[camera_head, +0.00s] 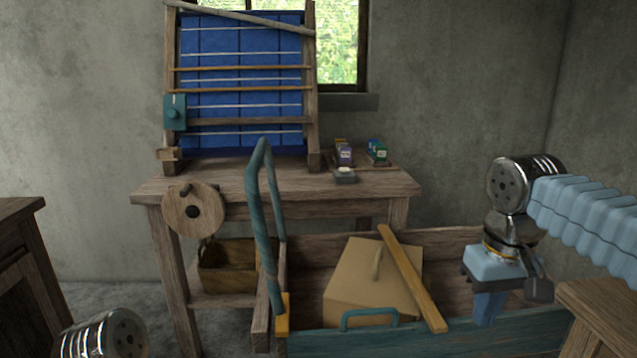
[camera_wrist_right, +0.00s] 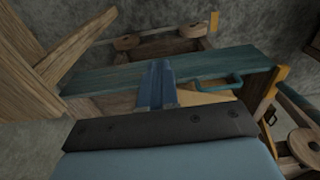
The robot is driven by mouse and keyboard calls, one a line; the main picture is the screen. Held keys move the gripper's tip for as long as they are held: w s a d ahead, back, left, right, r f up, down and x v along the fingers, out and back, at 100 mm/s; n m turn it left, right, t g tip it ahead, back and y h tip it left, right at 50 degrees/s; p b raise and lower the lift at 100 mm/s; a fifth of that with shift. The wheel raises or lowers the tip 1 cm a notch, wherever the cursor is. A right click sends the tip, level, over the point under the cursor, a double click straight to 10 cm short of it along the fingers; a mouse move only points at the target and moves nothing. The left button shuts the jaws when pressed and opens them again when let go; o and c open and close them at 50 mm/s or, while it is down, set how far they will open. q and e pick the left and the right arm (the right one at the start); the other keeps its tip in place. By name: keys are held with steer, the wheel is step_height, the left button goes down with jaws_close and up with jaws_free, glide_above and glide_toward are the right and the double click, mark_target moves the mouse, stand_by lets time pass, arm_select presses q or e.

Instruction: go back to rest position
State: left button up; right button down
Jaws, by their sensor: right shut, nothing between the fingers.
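My right gripper (camera_head: 487,308) hangs at the right of the head view, fingers pointing down, at the right end of the wooden cart-like box. Its blue fingers are together with nothing between them. In the right wrist view the closed fingers (camera_wrist_right: 156,85) show in front of the teal front board (camera_wrist_right: 215,66). My left gripper is not in view; only a round metal part of my left arm shows at the lower left of the head view. The wooden handloom (camera_head: 310,100) with its blue cloth (camera_head: 240,80) stands on the table, well away from my right gripper.
The wooden table (camera_head: 290,180) carries small coloured boxes (camera_head: 344,155). The box (camera_head: 520,335) near me holds a tan lidded case (camera_head: 365,285) and a plank (camera_head: 412,280). A teal curved handle (camera_head: 262,220) rises at its left. Wooden furniture stands at the left (camera_head: 20,225) and right edges (camera_head: 605,300).

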steer(key=w+a+f+y, duration=0.1)
steer(key=w+a+f, duration=0.15)
steer(key=f, duration=0.75)
steer(key=w+a+f+y, duration=0.1)
steer(key=a+f, duration=0.3)
steer(key=f, duration=0.6)
steer(key=w+a+f+y, duration=0.1)
steer(key=w+a+f, duration=0.15)
steer(key=f, duration=0.75)
steer(key=s+a+f+m, duration=0.1)
steer(key=s+a+f, duration=0.1)
steer(key=s+f, duration=0.6)
steer(key=s+a+f+m+y, duration=0.1)
steer(key=s+a+f, duration=0.2)
steer(key=s+f, duration=0.5)
step_height(320, 180, down, 5)
steer(key=shift+a+r+m, duration=0.1)
steer(key=shift+a+m, duration=0.15)
steer(key=shift+m, duration=0.05)
